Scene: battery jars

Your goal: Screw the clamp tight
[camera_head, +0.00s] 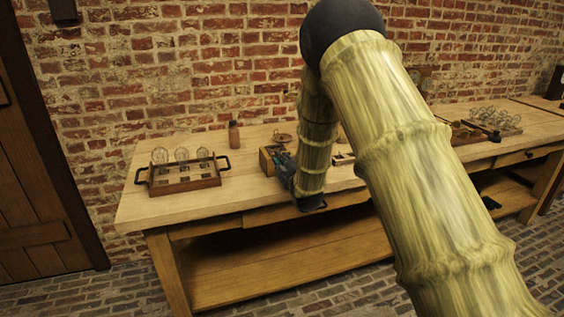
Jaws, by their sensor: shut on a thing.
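My gripper (283,163) is at the bench's middle, beside a small open wooden box (267,161). It is small and dark in this view, and my arm covers part of the area to its right. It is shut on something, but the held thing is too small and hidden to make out. I cannot pick out the clamp or its screw clearly, nor tell whether the gripper touches the box.
The wooden workbench (147,208) stands against a brick wall. A wooden tray (184,187) with black handles and several glass jars is at the left. A brown bottle (234,136) and a round dish (283,137) stand behind. More glassware (497,118) is at the far right.

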